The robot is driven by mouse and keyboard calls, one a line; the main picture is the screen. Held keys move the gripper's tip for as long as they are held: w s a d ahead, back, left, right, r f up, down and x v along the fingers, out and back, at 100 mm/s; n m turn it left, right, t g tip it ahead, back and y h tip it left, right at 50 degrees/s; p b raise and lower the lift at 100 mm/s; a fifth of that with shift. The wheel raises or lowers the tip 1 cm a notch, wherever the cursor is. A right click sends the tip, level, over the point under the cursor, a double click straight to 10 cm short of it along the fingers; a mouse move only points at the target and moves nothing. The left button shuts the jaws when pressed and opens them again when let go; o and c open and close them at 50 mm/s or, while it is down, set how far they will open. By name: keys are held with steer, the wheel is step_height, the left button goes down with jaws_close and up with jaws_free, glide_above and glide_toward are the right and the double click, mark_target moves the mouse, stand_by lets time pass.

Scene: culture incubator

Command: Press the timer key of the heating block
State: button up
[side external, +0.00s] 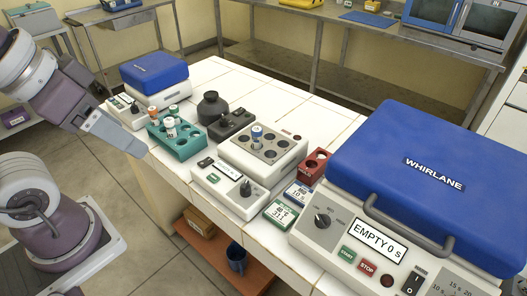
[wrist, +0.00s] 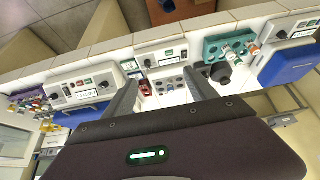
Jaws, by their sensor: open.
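The heating block (side external: 264,152) is a white unit on the bench. My gripper (wrist: 160,82) is open and empty. In the side view my gripper (side external: 138,149) is off the bench's left edge, apart from the block.
The large blue-lidded centrifuge (side external: 430,150) stands right of the block.

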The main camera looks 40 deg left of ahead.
jaws_close()
stand_by(1.6)
